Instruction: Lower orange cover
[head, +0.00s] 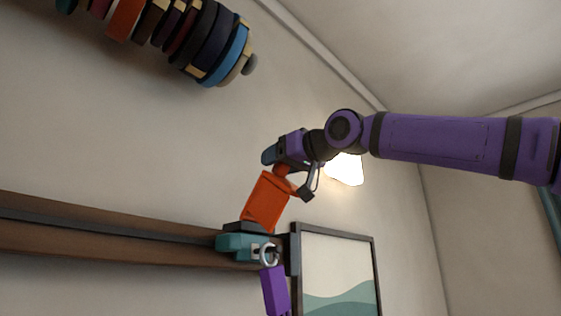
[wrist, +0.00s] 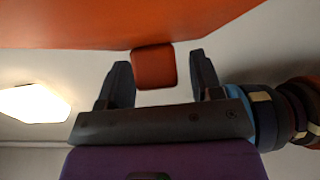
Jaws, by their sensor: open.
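The orange cover (head: 267,201) stands raised and tilted above a teal block (head: 233,243) with a dark top in the head view. In the wrist view the cover (wrist: 130,20) fills the top edge, with a small orange tab (wrist: 154,67) sticking out from it. My gripper (head: 287,174) is at the upper end of the cover. In the wrist view my gripper (wrist: 162,74) is open, with the tab between its two dark fingers.
A metal ring (head: 268,254) and a purple piece (head: 275,290) hang at the teal block. A brown rail (head: 100,235) runs left along the wall. A framed picture (head: 338,262) is at lower right, a lit lamp (head: 344,170) behind my arm. Coloured discs (head: 205,45) are at upper left.

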